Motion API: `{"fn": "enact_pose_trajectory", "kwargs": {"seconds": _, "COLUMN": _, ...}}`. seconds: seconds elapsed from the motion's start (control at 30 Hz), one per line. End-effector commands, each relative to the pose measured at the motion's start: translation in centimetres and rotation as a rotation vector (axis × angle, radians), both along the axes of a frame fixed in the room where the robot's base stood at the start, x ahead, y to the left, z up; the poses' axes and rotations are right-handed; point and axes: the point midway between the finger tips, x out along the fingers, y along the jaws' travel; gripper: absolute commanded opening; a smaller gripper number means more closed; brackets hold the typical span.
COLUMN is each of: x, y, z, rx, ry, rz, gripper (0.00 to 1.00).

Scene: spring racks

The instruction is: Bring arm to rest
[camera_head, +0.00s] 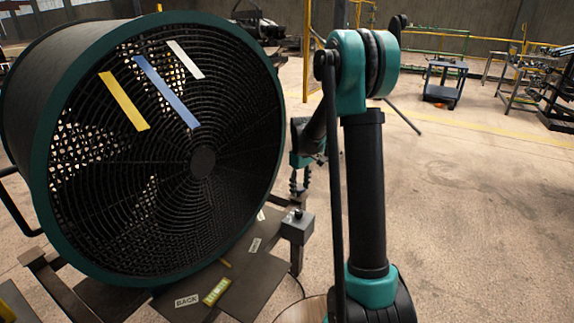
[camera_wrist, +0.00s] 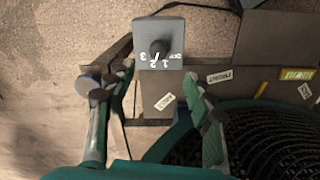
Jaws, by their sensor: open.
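My arm (camera_head: 365,190) stands upright in the middle of the head view, bent at its top joint. My gripper (camera_head: 300,187) hangs down beside the fan's right rim, above a grey control box (camera_head: 297,228). In the wrist view my gripper (camera_wrist: 143,88) is open, its two fingers apart with nothing held. The control box (camera_wrist: 158,33) shows there beyond the fingertips, with a dark round knob (camera_wrist: 159,48) and the marks 1, 2, 3 and OFF. I see no contact between fingers and knob.
A large drum fan (camera_head: 42,150) with a teal rim fills the left, close to my arm. Yellow (camera_head: 124,101), blue (camera_head: 166,91) and white (camera_head: 186,60) strips slant across its grille. A cart (camera_head: 443,85) stands far right. The floor on the right is largely clear.

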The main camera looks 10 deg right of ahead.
Motion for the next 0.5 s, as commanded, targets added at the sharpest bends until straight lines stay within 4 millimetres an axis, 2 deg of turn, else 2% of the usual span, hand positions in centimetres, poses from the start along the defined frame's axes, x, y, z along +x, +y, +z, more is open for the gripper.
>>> {"fn": "enact_pose_trajectory", "kwargs": {"seconds": 0.17, "x": -4.0, "y": -0.7, "z": 1.7, "rx": 0.005, "ry": -0.045, "rz": -0.089, "gripper": 0.53}}
{"fn": "enact_pose_trajectory", "kwargs": {"seconds": 0.3, "x": -8.4, "y": -1.4, "z": 2.9, "rx": 0.017, "ry": -0.098, "rz": -0.193, "gripper": 0.53}}
{"fn": "enact_pose_trajectory", "kwargs": {"seconds": 0.5, "x": -14.9, "y": -2.2, "z": 3.6, "rx": 0.040, "ry": -0.171, "rz": -0.342, "gripper": 0.53}}
